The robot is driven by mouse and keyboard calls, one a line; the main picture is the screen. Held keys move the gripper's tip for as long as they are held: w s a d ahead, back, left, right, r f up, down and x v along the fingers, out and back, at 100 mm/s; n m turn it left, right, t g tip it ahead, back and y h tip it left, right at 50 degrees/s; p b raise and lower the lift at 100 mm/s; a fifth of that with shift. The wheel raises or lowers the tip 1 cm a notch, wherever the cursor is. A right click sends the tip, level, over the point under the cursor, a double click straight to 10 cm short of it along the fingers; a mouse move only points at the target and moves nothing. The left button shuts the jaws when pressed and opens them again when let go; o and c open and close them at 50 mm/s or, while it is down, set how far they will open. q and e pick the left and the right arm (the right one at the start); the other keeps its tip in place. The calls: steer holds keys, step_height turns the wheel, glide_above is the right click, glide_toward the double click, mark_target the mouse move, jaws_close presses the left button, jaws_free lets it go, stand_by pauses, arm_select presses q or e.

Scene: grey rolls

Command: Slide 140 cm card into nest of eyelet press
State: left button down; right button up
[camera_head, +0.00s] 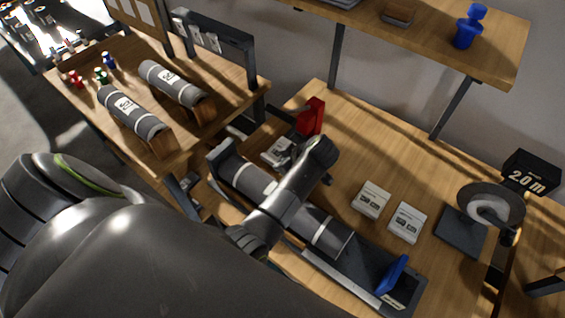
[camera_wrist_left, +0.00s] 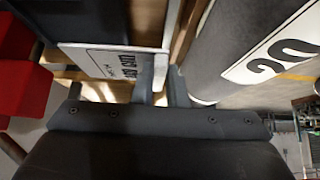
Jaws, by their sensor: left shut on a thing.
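My left gripper (camera_wrist_left: 165,85) is shut on a white card (camera_wrist_left: 118,62) with dark print, which shows upside down in the left wrist view. Its lettering is too skewed to read surely. In the head view my left wrist hides the fingertips. The red eyelet press (camera_head: 311,117) stands just beyond my wrist; a red block (camera_wrist_left: 22,88), likely part of it, shows left of the card in the wrist view. A pale printed piece (camera_head: 278,152) lies at the press's foot; I cannot tell whether it is the held card or whether it touches the nest. My right gripper is not in view.
A grey roll (camera_head: 333,236) lies in a long trough under my arm, with a blue part (camera_head: 393,274) at its near end. Two printed cards (camera_head: 371,200) (camera_head: 408,222) lie on the bench. Two banded rolls (camera_head: 133,113) (camera_head: 172,83) rest on the left table.

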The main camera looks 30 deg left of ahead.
arm_select(q)
steer(key=shift+r, duration=0.15)
steer(key=shift+w+f+b, duration=0.25)
steer(key=shift+f+b, duration=0.45)
steer(key=shift+f, duration=0.2)
steer(key=f+b, duration=0.1)
steer(key=w+f+b, duration=0.1)
steer(key=f, duration=0.1)
steer(key=shift+w+d+b, duration=0.15)
steer(key=shift+w+b, duration=0.05)
steer(key=shift+b, duration=0.1)
steer(key=shift+f, duration=0.5)
steer(key=shift+w+f+b, duration=0.1)
steer(key=shift+w+b, duration=0.3)
steer(key=shift+b, duration=0.05)
steer(key=shift+w+d+b, duration=0.15)
steer(key=shift+w+b, duration=0.35)
steer(key=shift+w, duration=0.25)
steer(key=shift+w, duration=0.25)
steer(key=shift+w+d+b, duration=0.2)
steer(key=shift+w+b, duration=1)
steer(key=shift+w, duration=0.15)
